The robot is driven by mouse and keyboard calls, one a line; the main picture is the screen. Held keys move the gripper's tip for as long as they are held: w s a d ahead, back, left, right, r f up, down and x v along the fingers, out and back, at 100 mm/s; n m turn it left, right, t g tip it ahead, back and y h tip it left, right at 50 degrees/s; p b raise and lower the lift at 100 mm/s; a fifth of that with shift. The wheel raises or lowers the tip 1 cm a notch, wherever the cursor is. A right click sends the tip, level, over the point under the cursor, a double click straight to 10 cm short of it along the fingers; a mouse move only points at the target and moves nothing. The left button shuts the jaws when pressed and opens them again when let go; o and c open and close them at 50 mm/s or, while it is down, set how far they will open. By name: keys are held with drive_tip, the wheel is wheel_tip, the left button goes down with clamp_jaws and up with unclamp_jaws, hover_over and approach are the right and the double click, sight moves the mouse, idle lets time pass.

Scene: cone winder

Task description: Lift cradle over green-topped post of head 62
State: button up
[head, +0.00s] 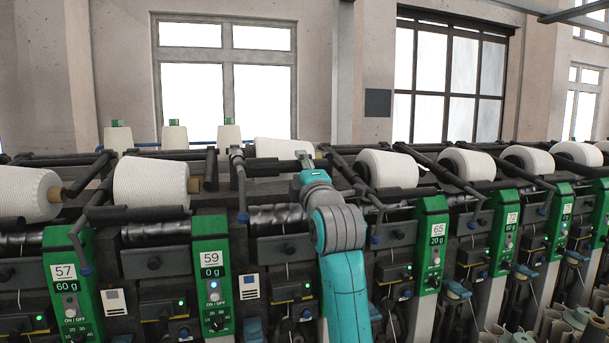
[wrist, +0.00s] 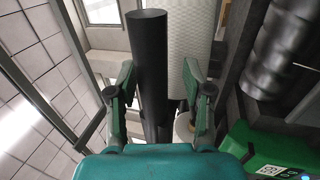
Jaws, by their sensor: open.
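Head 62's number panel does not show clearly in the head view; my arm stands between heads 59 and 65 and covers that spot. The cradle's black bar (head: 262,168) lies in front of a white yarn cone (head: 283,150), which sits higher and farther back than its neighbours. My gripper (head: 305,158) is at the right end of this bar. In the wrist view my gripper (wrist: 157,78) is open, with the black bar (wrist: 148,60) between its fingers and a gap on both sides. The white cone (wrist: 198,40) is beyond. I cannot make out a green-topped post.
The green panel of head 59 (head: 212,275) is left of my arm, and that of head 65 (head: 431,245) is right. A grooved drum (head: 285,217) lies below the cone. Cones with green tops (head: 174,133) stand along the back. A green panel (wrist: 270,150) is close at lower right in the wrist view.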

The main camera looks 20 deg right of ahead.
drive_tip(key=v, duration=1.2)
idle(0.9)
drive_tip(key=s+f+m+g, duration=0.1)
drive_tip(key=s+f+m, duration=0.1)
drive_tip(key=f, duration=0.9)
drive_tip(key=s+f+m+g, duration=0.1)
drive_tip(key=s+f+m, duration=0.1)
drive_tip(key=f, duration=0.9)
drive_tip(key=s+f+m+g, duration=0.1)
drive_tip(key=s+f+m, duration=0.1)
drive_tip(key=s+f, duration=0.45)
drive_tip(key=s+f+m, duration=0.2)
drive_tip(key=s+f, duration=0.2)
drive_tip(key=f, duration=0.6)
drive_tip(key=s+f+m+g, duration=0.1)
drive_tip(key=s+f+m, duration=0.1)
drive_tip(key=s+f, duration=0.5)
drive_tip(key=s+f+m+g, duration=0.1)
drive_tip(key=s+f+m, duration=0.25)
drive_tip(key=s, duration=0.75)
drive_tip(key=s+m+g, duration=0.1)
drive_tip(key=s+m, duration=0.3)
drive_tip(key=s, duration=1.7)
drive_tip(key=shift+s+f+m, duration=0.1)
drive_tip(key=shift+f+m, duration=0.05)
drive_tip(key=shift+m, duration=0.1)
